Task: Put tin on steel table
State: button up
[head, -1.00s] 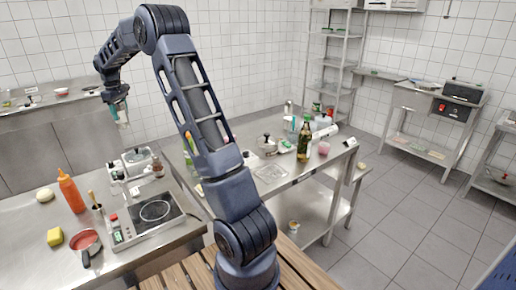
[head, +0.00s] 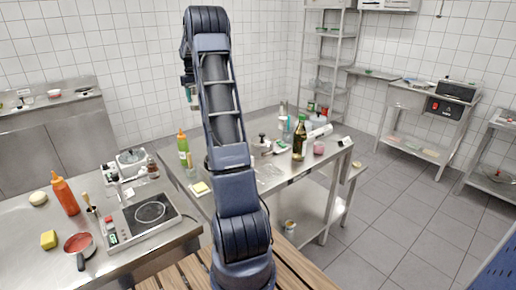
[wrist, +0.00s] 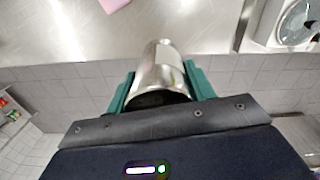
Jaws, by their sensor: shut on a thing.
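My gripper (wrist: 160,92) is shut on a shiny metal tin (wrist: 160,68), with one green finger on each side of it. In the head view my gripper (head: 188,84) is raised behind my arm, and the tin (head: 194,104) shows only as a small blurred shape below it. A steel table (head: 272,182) stands in the middle of the head view, partly hidden by my arm.
A steel counter at left holds a hot plate (head: 150,212) and an orange bottle (head: 65,195). A white scale (wrist: 297,22) shows in the wrist view.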

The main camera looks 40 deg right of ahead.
jog(key=shift+s+d, duration=0.15)
jog(key=shift+d, duration=0.3)
jog(key=shift+d+f, duration=0.1)
jog(key=shift+f, duration=0.35)
notch_tip(320, 180, down, 19)
jog(key=shift+f, duration=0.1)
jog(key=o, duration=1.2)
jog(key=shift+f, duration=0.1)
